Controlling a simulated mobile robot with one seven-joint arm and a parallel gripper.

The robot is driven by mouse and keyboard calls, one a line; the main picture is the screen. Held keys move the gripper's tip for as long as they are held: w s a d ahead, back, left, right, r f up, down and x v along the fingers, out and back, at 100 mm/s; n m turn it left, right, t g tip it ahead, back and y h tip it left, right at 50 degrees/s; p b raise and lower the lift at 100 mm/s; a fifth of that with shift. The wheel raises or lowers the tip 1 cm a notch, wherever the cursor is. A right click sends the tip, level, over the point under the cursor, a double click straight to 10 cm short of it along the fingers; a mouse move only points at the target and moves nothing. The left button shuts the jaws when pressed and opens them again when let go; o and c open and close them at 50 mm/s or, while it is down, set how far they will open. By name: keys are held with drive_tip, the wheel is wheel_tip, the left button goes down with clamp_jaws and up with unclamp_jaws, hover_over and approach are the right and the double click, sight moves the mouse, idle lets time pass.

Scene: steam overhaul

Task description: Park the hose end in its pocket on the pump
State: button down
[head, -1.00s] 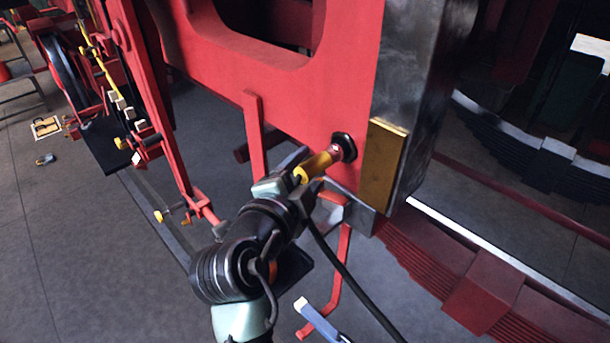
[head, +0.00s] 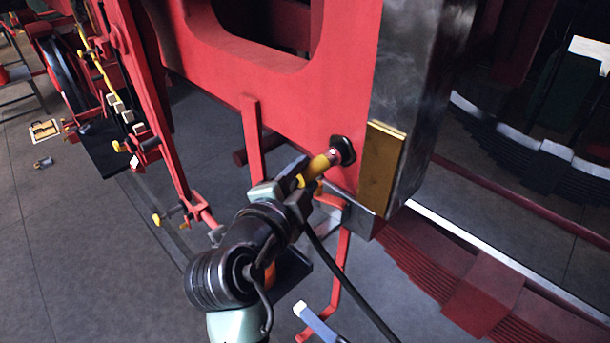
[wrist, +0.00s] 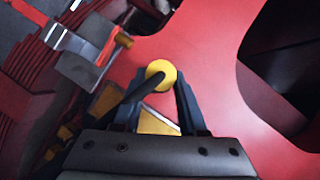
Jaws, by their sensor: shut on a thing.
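My gripper (head: 308,183) is shut on the hose end (head: 319,164), a yellow cylinder. Its tip meets, or nearly meets, a black round fitting (head: 343,151) on the red frame plate. I cannot tell whether it is coupled there. In the wrist view, the round yellow back of the hose end (wrist: 161,72) sits between the fingertips (wrist: 158,88). The black hose (head: 348,285) hangs from my gripper toward the floor. A red and grey unit with a handle below, possibly the pump (head: 333,200), is partly hidden behind my gripper. No pocket can be made out.
A brass plate (head: 383,163) on a dark steel post stands just right of the fitting. A blue bar with a white end (head: 314,320) juts up at the bottom. Red rods with yellow knobs (head: 160,218) stand left. The grey floor (head: 70,250) is clear at lower left.

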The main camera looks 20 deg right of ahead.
drive_tip(key=shift+s+a+b, duration=0.15)
drive_tip(key=shift+s+a, duration=0.15)
drive_tip(key=shift+a, duration=0.55)
drive_tip(key=shift+s+a+b, duration=0.2)
drive_tip(key=shift+s+a, duration=0.15)
drive_tip(key=shift+a, duration=0.45)
drive_tip(key=shift+s+a+b, duration=0.15)
drive_tip(key=shift+s+a, duration=0.15)
drive_tip(key=shift+a, duration=0.55)
